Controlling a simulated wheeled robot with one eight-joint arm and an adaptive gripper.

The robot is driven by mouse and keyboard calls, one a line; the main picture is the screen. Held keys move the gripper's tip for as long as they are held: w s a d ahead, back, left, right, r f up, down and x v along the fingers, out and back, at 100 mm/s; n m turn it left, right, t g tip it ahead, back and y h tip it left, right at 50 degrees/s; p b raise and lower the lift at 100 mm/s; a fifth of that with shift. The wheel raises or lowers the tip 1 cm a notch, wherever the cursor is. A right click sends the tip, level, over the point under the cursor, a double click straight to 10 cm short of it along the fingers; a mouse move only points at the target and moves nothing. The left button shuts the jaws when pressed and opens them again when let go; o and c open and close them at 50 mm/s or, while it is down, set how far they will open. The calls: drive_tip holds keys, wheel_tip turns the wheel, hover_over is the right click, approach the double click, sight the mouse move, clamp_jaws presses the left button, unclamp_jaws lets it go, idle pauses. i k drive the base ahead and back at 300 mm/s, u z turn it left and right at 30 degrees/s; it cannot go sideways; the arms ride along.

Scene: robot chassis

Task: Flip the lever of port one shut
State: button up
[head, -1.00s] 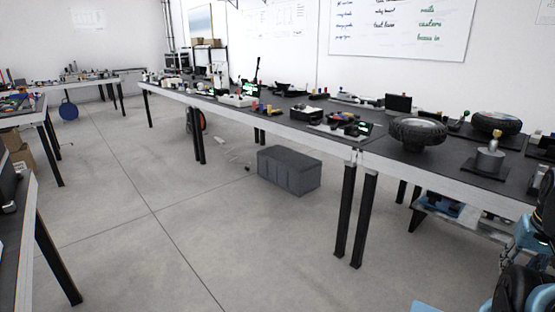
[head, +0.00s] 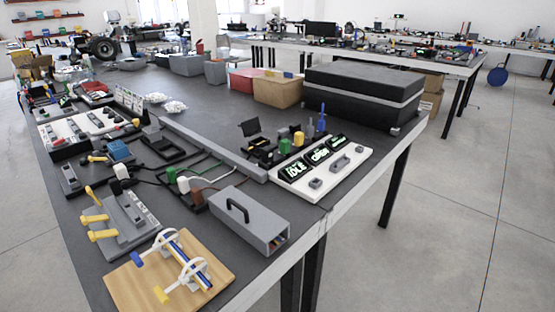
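The lever of port one cannot be told apart by any readable label. A grey block (head: 125,222) with several yellow levers (head: 97,220) stands at the left front of the near table. The levers stick out to its left side. A wooden board (head: 215,262) in front of it carries a blue-and-white tube fixture (head: 187,260) with a blue handle (head: 138,258) and a yellow handle (head: 162,294). Which of these carries port one is unclear. My gripper is not in view.
The dark near table (head: 165,82) is crowded. A grey box with a handle (head: 248,218) sits at its front edge, and a white panel with green displays (head: 322,165) is at right. A large black case (head: 362,95) stands behind. Open floor (head: 450,210) lies to the right.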

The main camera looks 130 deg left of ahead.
sight(88, 189)
drive_tip(key=z, duration=2.85)
drive_tip(key=k, duration=2.55)
drive_tip(key=z, duration=1.9)
